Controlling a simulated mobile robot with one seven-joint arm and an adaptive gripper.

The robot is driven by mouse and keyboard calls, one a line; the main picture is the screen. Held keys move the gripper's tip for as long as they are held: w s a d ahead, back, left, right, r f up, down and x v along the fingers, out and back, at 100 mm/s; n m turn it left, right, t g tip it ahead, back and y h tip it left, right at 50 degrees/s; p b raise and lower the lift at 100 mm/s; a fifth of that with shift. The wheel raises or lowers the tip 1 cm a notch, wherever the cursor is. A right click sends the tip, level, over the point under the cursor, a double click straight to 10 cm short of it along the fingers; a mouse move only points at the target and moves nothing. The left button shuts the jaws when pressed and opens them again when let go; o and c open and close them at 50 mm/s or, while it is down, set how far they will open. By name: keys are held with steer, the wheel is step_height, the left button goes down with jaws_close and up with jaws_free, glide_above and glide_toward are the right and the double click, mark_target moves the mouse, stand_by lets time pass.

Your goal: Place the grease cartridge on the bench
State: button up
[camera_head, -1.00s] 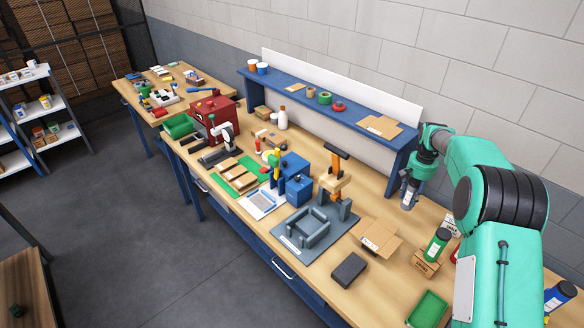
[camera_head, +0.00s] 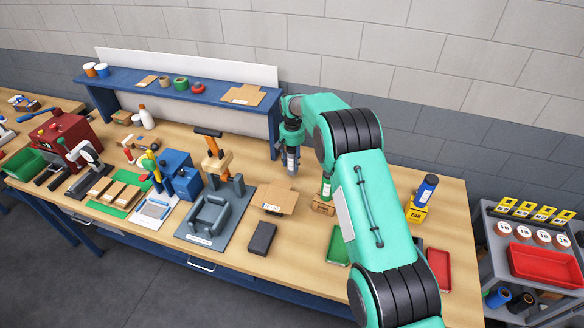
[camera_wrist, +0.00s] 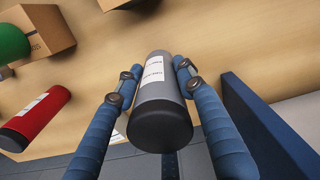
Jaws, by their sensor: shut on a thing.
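My gripper (camera_head: 292,158) is shut on a grey cylinder with a white label and a black end, which I take as the grease cartridge (camera_wrist: 160,105). In the wrist view, its two blue-grey fingers lie along both sides of the cartridge. In the head view, the cartridge (camera_head: 291,166) hangs roughly upright at the back of the bench (camera_head: 380,190), just right of the shelf's end. I cannot tell whether its lower end touches the bench.
The blue shelf (camera_head: 190,100) has an end panel (camera_wrist: 262,130) close beside the gripper. A red cylinder (camera_wrist: 38,112) is left in the wrist view. A green bottle (camera_head: 326,187) stands on a cardboard box (camera_head: 323,208). A flattened carton (camera_head: 278,199) lies in front.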

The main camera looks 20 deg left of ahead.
mark_target(292, 167)
steer(key=shift+f, duration=1.85)
steer(key=shift+f, duration=0.15)
steer(key=o, duration=1.2)
steer(key=shift+c, duration=0.2)
step_height(292, 167, up, 12)
steer(key=shift+r, duration=0.15)
